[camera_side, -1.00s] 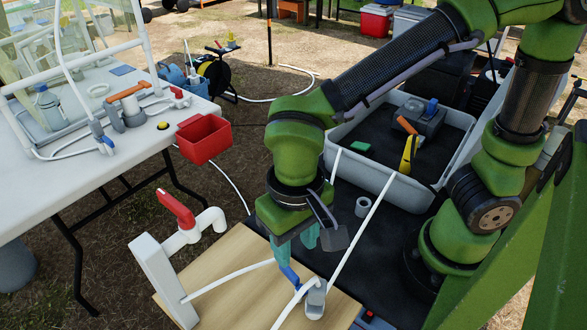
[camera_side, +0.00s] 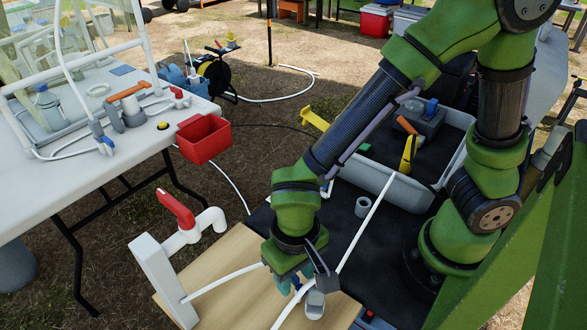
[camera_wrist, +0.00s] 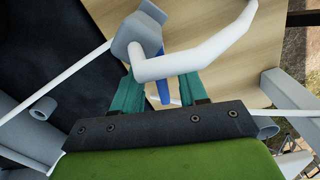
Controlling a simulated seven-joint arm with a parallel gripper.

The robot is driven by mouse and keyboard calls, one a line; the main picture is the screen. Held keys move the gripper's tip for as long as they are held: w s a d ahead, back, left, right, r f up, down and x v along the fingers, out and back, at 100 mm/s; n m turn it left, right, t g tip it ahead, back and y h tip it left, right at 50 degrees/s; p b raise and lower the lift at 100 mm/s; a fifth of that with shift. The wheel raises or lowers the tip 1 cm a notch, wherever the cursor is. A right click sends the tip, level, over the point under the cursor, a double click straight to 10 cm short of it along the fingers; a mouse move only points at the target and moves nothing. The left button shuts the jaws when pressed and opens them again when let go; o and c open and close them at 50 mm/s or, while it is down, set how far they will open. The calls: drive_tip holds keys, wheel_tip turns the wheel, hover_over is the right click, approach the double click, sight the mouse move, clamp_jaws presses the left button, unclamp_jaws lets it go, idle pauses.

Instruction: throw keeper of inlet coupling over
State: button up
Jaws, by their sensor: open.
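The inlet coupling (camera_side: 315,303) is a grey fitting with white hose at the front of the wooden board. In the wrist view its grey body (camera_wrist: 138,35) is at the top, with a white curved hose running to the right. Its keeper is a blue lever (camera_wrist: 163,92), partly hidden behind the hose. My gripper (camera_wrist: 160,85) is open, with one teal finger on each side of the blue lever. Contact cannot be told. In the side view my gripper (camera_side: 290,284) is low at the coupling, and my wrist hides most of the lever.
A white post and pipe with a red-handled valve (camera_side: 178,210) stand at the board's left. White hoses cross the board (camera_side: 235,260). A grey tray (camera_side: 380,183) with tools and a small grey ring (camera_side: 363,206) lie behind. A red bin (camera_side: 203,138) hangs by the white table.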

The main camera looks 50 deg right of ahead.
clamp_jaws()
drive_tip(key=m, duration=0.3)
drive_tip(key=shift+s+d+m, duration=0.1)
drive_tip(key=shift+s+m, duration=0.05)
drive_tip(key=shift+m, duration=0.25)
drive_tip(key=m, duration=0.4)
drive_tip(key=shift+s+m, duration=0.2)
drive_tip(key=shift+m, duration=0.1)
drive_tip(key=m, duration=0.7)
drive_tip(key=shift+s+d, duration=0.2)
drive_tip(key=shift+s, duration=0.05)
unclamp_jaws()
drive_tip(key=shift+s, duration=0.1)
